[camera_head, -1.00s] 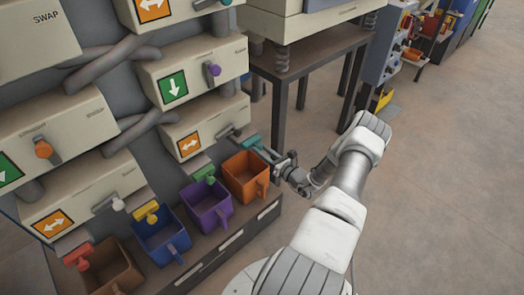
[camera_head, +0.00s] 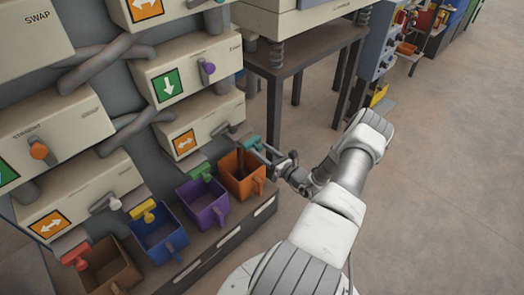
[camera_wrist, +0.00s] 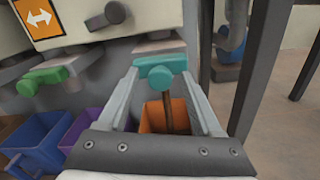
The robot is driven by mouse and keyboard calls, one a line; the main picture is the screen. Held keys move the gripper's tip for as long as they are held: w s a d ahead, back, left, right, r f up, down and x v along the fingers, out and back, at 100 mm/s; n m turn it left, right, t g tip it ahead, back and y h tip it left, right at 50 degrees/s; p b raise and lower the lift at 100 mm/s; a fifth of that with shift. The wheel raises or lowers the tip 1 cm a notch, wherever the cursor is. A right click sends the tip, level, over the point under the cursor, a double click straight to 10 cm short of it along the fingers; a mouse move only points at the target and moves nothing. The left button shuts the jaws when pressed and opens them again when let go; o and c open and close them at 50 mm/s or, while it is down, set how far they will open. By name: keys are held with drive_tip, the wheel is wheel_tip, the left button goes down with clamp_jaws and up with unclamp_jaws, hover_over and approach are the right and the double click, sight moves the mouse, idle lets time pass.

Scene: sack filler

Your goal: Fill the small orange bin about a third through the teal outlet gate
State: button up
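The teal outlet gate (camera_wrist: 160,68) sits between my fingertips in the wrist view. It also shows in the head view (camera_head: 251,143). My gripper (camera_wrist: 160,82) has its fingers spread wide, one on each side of the teal knob; contact at the tips is unclear. The small orange bin (camera_head: 242,174) stands under the teal gate, and part of it shows between my fingers in the wrist view (camera_wrist: 152,116). A narrow brown strip (camera_wrist: 167,113) runs down from the gate into the bin and looks like falling material. The fill level cannot be made out.
Purple (camera_head: 204,203), blue (camera_head: 159,235) and brown (camera_head: 108,268) bins stand in a row to the left, under green (camera_head: 199,171), yellow (camera_head: 143,210) and red (camera_head: 75,256) gates. A dark table leg (camera_wrist: 261,68) stands right of my gripper. The floor at right is clear.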

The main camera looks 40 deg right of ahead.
drive_tip(key=shift+s, duration=0.1)
drive_tip(key=s+d+p, duration=0.1)
drive_tip(key=s+p, duration=0.2)
drive_tip(key=s, duration=1.4)
drive_tip(key=shift+d, duration=0.15)
drive_tip(key=shift+s, duration=0.1)
clamp_jaws()
idle(0.6)
drive_tip(key=b, duration=0.3)
approach(261, 150)
drive_tip(key=w, duration=0.4)
drive_tip(key=shift+w+r, duration=0.1)
drive_tip(key=shift+w, duration=0.2)
